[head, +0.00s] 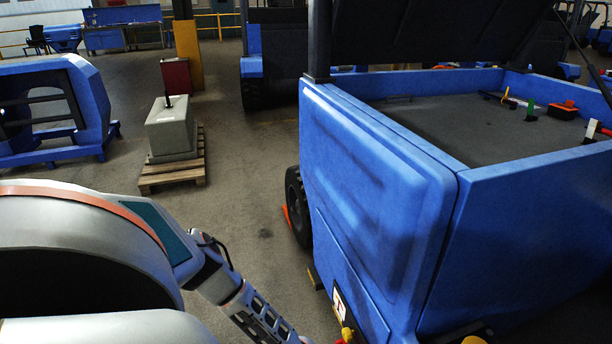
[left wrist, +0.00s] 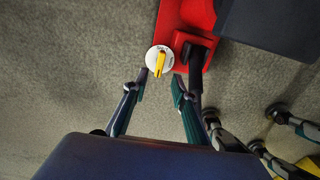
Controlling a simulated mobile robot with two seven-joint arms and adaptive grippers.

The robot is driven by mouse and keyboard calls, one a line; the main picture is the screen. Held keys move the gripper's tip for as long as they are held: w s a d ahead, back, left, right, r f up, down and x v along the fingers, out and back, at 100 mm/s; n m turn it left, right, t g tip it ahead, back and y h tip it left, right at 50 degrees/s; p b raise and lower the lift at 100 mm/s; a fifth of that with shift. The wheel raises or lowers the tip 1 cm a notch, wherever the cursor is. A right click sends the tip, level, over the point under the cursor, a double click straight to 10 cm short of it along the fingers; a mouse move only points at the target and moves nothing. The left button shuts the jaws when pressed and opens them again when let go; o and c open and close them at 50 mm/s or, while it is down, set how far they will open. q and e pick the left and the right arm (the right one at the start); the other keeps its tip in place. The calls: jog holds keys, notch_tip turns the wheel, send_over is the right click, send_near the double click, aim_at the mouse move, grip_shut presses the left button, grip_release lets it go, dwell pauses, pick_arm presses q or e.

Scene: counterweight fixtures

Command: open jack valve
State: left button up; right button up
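The jack's red body (left wrist: 199,16) is at the top of the left wrist view. The jack valve is a round white dial (left wrist: 151,57) with a yellow handle (left wrist: 160,64) on it, beside the red body. My left gripper (left wrist: 155,88) is open, its two fingers pointing at the dial. The left fingertip is just below the dial and the right one is below the red body. Nothing shows between the fingers, and I cannot tell whether either touches. In the head view my left arm reaches down to the bottom edge, and its fingertips are out of frame. My right gripper is not clearly identifiable.
A black bar (left wrist: 196,70) comes down from the red body behind the right finger. Dark jointed parts show at the right of the wrist view. A large blue vehicle (head: 380,190) fills the right of the head view. A pallet (head: 173,176) carries a grey block (head: 172,130); floor is clear between.

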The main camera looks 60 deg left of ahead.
pick_arm(q)
jog(key=f+b, duration=0.2)
jog(key=f, duration=0.5)
jog(key=shift+s+b, duration=0.2)
jog(key=shift+b, duration=0.15)
jog(key=shift+w+f, duration=0.15)
jog(key=shift+f, duration=0.15)
jog(key=shift+w, duration=0.1)
pick_arm(e)
jog(key=shift+w+a+r+m+t+y, duration=0.15)
jog(key=shift+w+a+r+m, duration=0.1)
jog(key=shift+a+r, duration=0.25)
jog(key=shift+w+a+r+m+t+y, duration=0.15)
jog(key=shift+w+a+r+m, duration=0.1)
jog(key=shift+a, duration=0.3)
pick_arm(q)
grip_shut()
